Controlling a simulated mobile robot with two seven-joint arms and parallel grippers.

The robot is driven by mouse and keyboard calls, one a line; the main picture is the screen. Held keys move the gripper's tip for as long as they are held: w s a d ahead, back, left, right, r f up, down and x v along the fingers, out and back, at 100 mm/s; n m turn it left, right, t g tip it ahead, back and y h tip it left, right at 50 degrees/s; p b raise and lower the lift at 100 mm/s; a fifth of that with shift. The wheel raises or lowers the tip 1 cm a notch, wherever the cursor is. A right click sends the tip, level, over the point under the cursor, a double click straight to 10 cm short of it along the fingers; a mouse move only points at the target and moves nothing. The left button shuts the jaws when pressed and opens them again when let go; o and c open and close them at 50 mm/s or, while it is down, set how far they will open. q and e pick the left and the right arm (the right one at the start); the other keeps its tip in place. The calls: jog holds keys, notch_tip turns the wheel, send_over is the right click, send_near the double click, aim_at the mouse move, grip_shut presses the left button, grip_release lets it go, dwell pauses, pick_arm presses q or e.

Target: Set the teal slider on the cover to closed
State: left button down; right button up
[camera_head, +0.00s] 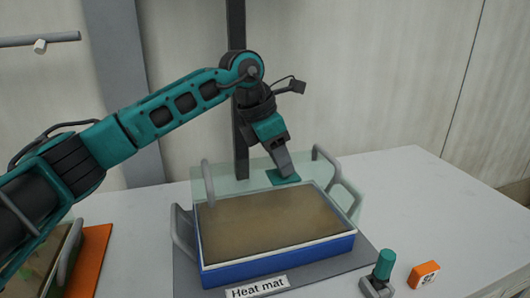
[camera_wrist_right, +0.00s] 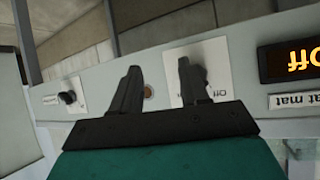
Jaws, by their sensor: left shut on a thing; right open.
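The teal slider (camera_head: 284,179) is a small flat piece at the far edge of the blue tray, on the clear cover (camera_head: 232,175). The cover looks pale green and see-through, and its full outline is hard to make out. My left gripper (camera_head: 286,170) reaches down from above and is shut on the slider. The fingers hide part of the slider, and its exact setting cannot be read. My right gripper (camera_wrist_right: 157,75) is open and empty in the right wrist view, in front of a control panel. It is not in the head view.
A blue tray (camera_head: 280,266) with brown filling sits on a grey heat mat (camera_head: 187,275) with grey handles around it. A teal-topped knob (camera_head: 385,262) and an orange block (camera_head: 425,273) stand at right. The panel has a black knob (camera_wrist_right: 67,98) and a display (camera_wrist_right: 290,61).

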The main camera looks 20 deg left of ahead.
pick_arm(q)
jog(key=shift+w+d+r, duration=0.1)
jog(key=shift+w+d, duration=0.25)
jog(key=shift+d, duration=0.15)
jog(key=shift+w+d, duration=0.15)
jog(key=shift+d, duration=0.05)
jog(key=shift+a, duration=0.1)
pick_arm(e)
jog(key=shift+d+f, duration=0.45)
jog(key=shift+d, duration=0.25)
pick_arm(q)
jog(key=c, duration=0.8)
grip_release()
jog(key=shift+o, duration=0.2)
pick_arm(e)
jog(key=shift+a+r, duration=0.15)
